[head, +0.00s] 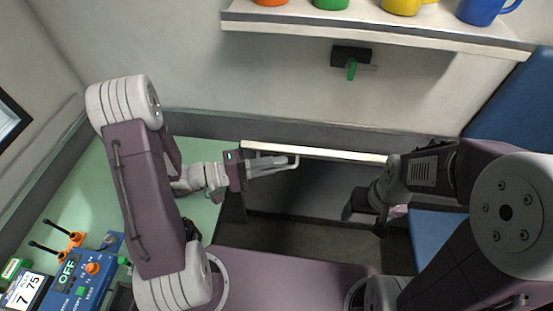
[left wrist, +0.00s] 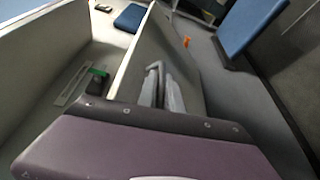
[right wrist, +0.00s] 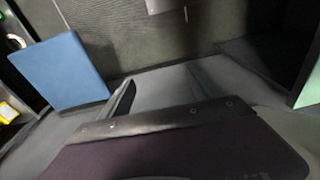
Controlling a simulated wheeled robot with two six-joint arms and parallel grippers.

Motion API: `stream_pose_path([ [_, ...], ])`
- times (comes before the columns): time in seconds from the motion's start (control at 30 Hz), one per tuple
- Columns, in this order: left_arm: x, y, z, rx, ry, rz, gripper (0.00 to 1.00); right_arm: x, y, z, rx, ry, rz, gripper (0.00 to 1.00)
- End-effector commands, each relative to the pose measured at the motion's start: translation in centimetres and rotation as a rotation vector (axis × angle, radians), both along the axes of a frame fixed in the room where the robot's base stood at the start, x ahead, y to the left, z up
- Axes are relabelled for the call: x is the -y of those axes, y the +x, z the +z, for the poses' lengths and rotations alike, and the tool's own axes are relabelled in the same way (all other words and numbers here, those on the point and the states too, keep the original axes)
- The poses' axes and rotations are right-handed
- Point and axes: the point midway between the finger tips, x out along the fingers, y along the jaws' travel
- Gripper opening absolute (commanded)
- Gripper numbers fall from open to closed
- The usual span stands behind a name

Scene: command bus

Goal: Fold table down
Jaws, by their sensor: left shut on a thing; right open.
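The table panel (head: 325,178) is grey with a pale long edge (head: 330,153). In the head view it lies below the wall, its grey face sloping steeply down from that edge. In the left wrist view the panel (left wrist: 185,60) also looks steeply tilted, its pale edge running away from me. My left gripper (head: 275,163) is shut at the panel, near the left part of the pale edge; its fingers (left wrist: 162,88) show in front of the grey face. Exactly what they pinch is hard to see. My right gripper (head: 362,208) is open and empty, right of the panel; its fingers (right wrist: 160,90) are spread.
A black wall latch with a green tab (head: 351,70) is above the panel. A shelf (head: 375,32) with several coloured mugs is higher up. A blue seat (head: 440,235) is at right. A green counter (head: 85,190) with a blue device (head: 85,275) is at left.

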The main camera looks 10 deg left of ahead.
Motion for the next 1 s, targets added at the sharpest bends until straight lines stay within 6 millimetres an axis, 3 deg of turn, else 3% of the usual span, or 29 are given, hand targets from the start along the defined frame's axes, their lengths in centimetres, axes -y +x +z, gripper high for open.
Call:
stream_pose_path([
  [0.33,0.1,-0.2,0.1,-0.002,-0.004,-0.005,0.00,0.0,0.0,0.0,0.000,0.000,0.000,0.73],
  [0.37,0.1,-0.2,0.1,-0.001,-0.004,-0.005,0.00,0.0,0.0,0.0,0.000,0.000,0.000,0.67],
  [0.6,0.1,-0.1,0.1,0.000,-0.005,-0.004,0.00,0.0,0.0,0.0,0.000,0.000,0.000,0.00],
  [0.73,0.1,-0.1,0.1,0.000,-0.005,-0.004,0.00,0.3,0.4,0.6,-0.003,0.010,-0.028,0.00],
  [0.87,0.1,-0.1,0.2,0.000,-0.005,-0.004,0.00,1.8,2.2,4.1,-0.023,0.086,-0.171,0.00],
  [1.0,0.1,-0.1,0.1,0.000,-0.005,-0.004,0.00,3.5,4.0,12.4,-0.016,0.289,-0.333,0.00],
])
